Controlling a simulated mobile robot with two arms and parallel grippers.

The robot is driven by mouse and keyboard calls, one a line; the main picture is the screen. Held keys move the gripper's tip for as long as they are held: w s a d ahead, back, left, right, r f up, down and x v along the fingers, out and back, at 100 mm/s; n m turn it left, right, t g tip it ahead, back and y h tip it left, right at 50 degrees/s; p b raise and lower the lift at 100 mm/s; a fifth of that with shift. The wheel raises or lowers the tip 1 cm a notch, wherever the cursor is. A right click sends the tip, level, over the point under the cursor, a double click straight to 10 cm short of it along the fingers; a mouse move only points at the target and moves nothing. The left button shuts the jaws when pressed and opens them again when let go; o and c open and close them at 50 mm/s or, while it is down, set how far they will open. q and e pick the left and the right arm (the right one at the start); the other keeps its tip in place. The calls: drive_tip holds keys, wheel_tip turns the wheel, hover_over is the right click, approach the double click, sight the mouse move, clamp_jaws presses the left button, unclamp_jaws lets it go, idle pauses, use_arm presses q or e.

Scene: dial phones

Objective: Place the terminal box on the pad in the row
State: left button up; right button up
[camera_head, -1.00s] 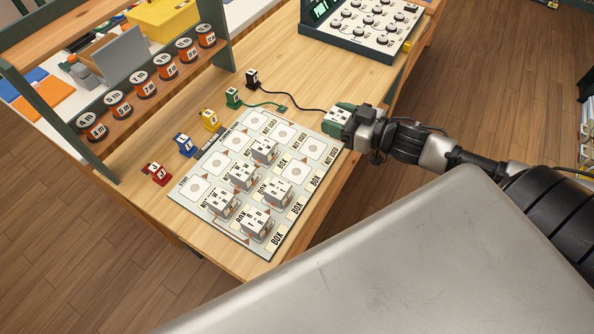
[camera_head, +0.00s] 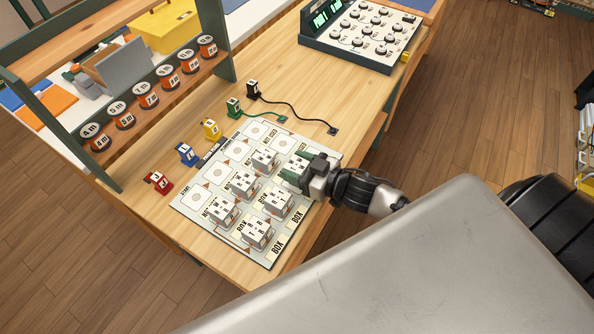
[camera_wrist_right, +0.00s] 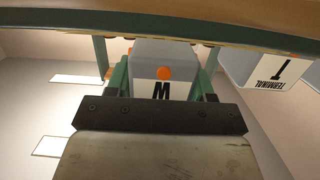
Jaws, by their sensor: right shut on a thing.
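My right gripper (camera_head: 300,172) is shut on a terminal box (camera_head: 291,170), a small pale block with green fingers on both sides of it. In the right wrist view the held box (camera_wrist_right: 150,52) shows a white label with an orange dot and a dark letter, between the green fingers. The box is over the upper right part of the white board (camera_head: 262,257), whose square pads lie in rows. I cannot tell whether it touches a pad. Several other boxes stand on the board, among them a near one (camera_head: 257,234) and one beside the gripper (camera_head: 264,160). My left gripper is not in view.
Red (camera_head: 158,182), blue (camera_head: 186,153), yellow (camera_head: 211,129), green (camera_head: 233,107) and black (camera_head: 253,89) blocks line the board's far side. A knob console (camera_head: 365,38) stands at the back, a spool shelf (camera_head: 150,118) at left.

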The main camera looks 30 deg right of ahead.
drive_tip(key=shift+f, duration=1.3)
drive_tip(key=o, duration=0.9)
drive_tip(key=shift+f, duration=0.1)
drive_tip(key=shift+o, duration=0.2)
